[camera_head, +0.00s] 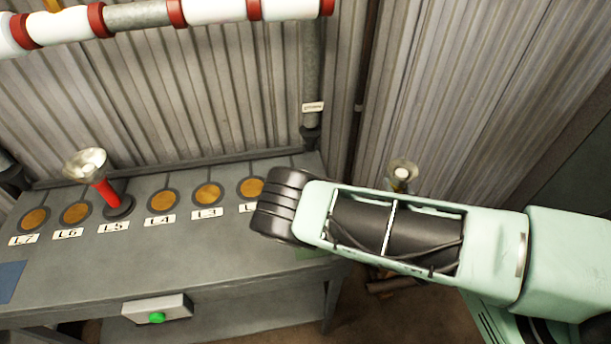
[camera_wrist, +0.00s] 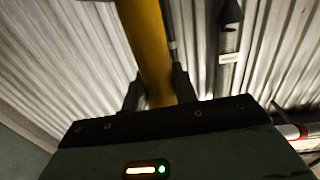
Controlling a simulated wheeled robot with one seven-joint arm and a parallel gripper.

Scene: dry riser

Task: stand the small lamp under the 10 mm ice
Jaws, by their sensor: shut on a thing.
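My gripper (camera_wrist: 157,92) is shut on a yellow stem (camera_wrist: 146,45) in the wrist view. In the head view the gripper is hidden behind my arm, and a lamp with a clear bowl-shaped head (camera_head: 402,172) and a bit of yellow shows just above the arm, off the bench's right end. A red lamp (camera_head: 106,191) with a metallic bowl head stands tilted on the L5 place of the bench. White lengths of pipe (camera_head: 215,10) with dark red bands run along the top. I cannot read any ice thickness, nor tell which lamp is the small one.
The grey bench (camera_head: 190,259) has a row of round orange-brown discs with labels; L7, L6, L4 and L3 are bare, and my arm covers the right end. A green button box (camera_head: 157,310) is on its front edge. A vertical pipe (camera_head: 312,80) carries a small unreadable tag.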

